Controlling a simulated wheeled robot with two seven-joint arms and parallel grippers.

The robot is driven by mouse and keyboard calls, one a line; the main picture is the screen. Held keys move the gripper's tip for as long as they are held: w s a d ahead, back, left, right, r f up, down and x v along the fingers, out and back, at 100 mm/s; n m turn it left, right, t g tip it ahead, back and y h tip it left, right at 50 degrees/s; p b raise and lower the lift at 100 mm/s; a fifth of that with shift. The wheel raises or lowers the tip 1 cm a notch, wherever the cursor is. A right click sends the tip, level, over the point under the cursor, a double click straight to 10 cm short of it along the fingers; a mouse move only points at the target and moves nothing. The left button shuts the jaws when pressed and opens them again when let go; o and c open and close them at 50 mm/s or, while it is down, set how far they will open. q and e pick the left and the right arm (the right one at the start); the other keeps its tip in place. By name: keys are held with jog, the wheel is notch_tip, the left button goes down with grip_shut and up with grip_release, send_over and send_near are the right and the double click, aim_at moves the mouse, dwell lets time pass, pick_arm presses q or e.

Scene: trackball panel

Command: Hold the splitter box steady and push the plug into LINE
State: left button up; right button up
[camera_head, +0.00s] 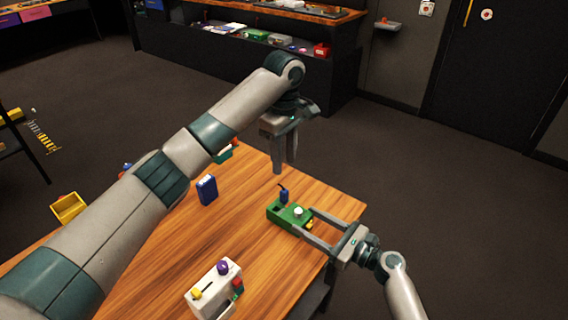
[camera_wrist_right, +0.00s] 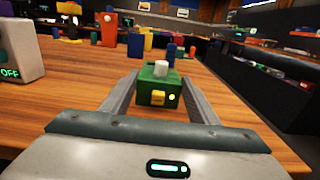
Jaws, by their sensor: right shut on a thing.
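The green splitter box (camera_head: 289,217) sits on the wooden table near its right edge, with a white knob on top and a yellow part on its near end. My right gripper (camera_head: 306,222) is shut on it, a finger along each side, as the right wrist view also shows (camera_wrist_right: 145,86). A blue plug (camera_head: 284,197) with a short dark cable stands upright at the box's far side; I cannot tell whether it is seated in a socket. My left gripper (camera_head: 284,168) points down above the plug, fingers apart and empty. No LINE label is readable.
A white switch box (camera_head: 215,290) with a purple knob stands at the table's front. A blue block (camera_head: 207,190) stands further left, and a yellow bin (camera_head: 69,208) lies at the left edge. The table between the blue block and green box is clear.

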dwell(0.8)
pick_arm(q)
notch_tip(320, 180, up, 11)
dwell(1.5)
pick_arm(e)
jog(key=o, duration=1.2)
jog(key=v, duration=1.2)
jog(key=shift+f, duration=0.1)
jog(key=shift+o, duration=0.3)
